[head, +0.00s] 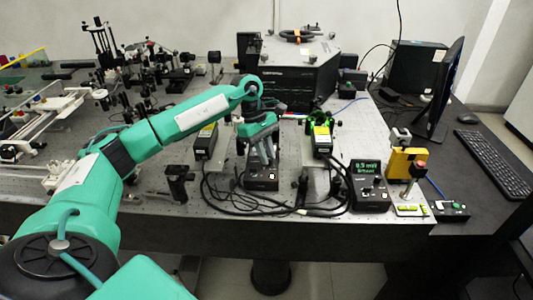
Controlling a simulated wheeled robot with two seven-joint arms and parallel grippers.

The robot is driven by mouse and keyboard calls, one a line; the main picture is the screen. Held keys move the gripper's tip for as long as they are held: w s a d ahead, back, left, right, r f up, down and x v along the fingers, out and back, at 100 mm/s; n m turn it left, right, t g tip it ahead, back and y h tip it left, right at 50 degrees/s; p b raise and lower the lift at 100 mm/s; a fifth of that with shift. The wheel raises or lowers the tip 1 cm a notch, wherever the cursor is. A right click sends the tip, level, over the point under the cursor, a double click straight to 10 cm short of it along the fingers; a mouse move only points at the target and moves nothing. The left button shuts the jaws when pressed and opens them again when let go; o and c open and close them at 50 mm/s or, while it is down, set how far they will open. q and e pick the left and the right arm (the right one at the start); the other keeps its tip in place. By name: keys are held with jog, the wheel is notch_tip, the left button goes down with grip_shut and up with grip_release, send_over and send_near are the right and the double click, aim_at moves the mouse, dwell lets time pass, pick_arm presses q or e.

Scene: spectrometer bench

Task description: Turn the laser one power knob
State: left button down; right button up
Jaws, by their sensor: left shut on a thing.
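My left gripper (264,166) points down onto a small black control box (261,184) near the front middle of the bench. Its fingers are shut on the knob on top of this box, and they hide the knob and much of the box's face. A second black control box (371,197) stands to the right. It has a lit green display (367,169), which seems to read 0.9 mW, and small knobs below it. No label telling laser one can be read. My right gripper is not in view.
A yellow-and-black laser head (206,141) stands left of the gripper, another (321,140) right of it. Black cables (225,199) loop along the bench front. A yellow device (402,164), monitor (445,88) and keyboard (494,163) are at right. A large black instrument (299,75) stands behind.

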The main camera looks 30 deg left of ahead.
pick_arm(q)
jog(key=c, duration=1.3)
grip_release()
jog(key=shift+c, duration=0.2)
